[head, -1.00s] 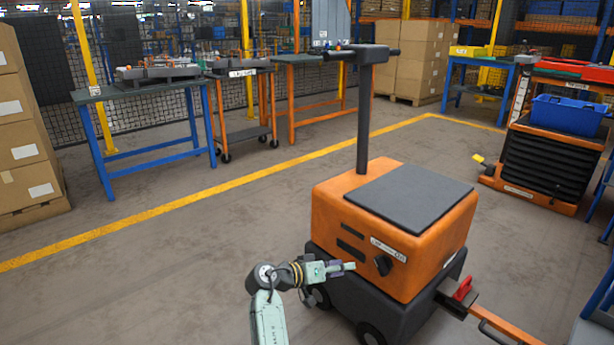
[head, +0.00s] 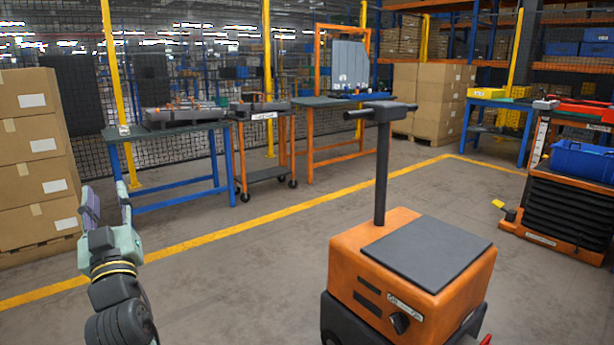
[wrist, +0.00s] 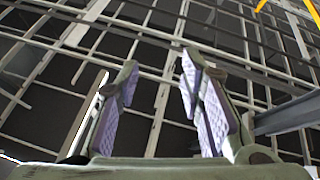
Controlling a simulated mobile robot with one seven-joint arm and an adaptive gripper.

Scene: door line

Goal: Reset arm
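My gripper (head: 106,208) is at the left of the head view, raised and pointing upward, clear of everything around it. Its two fingers with purple pads stand apart with nothing between them. In the wrist view my gripper (wrist: 158,105) also shows open and empty, against a dark ceiling with pale beams. An orange cart (head: 400,275) with a black top and an upright handle stands on the floor to the right of my arm. A black knob (head: 400,322) is on its front.
Stacked cardboard boxes (head: 38,150) stand at the left. A blue-legged workbench (head: 180,165) and an orange trolley (head: 268,150) stand along the mesh fence. A lift cart with a blue bin (head: 582,160) is at the right. The floor around the yellow line (head: 225,232) is clear.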

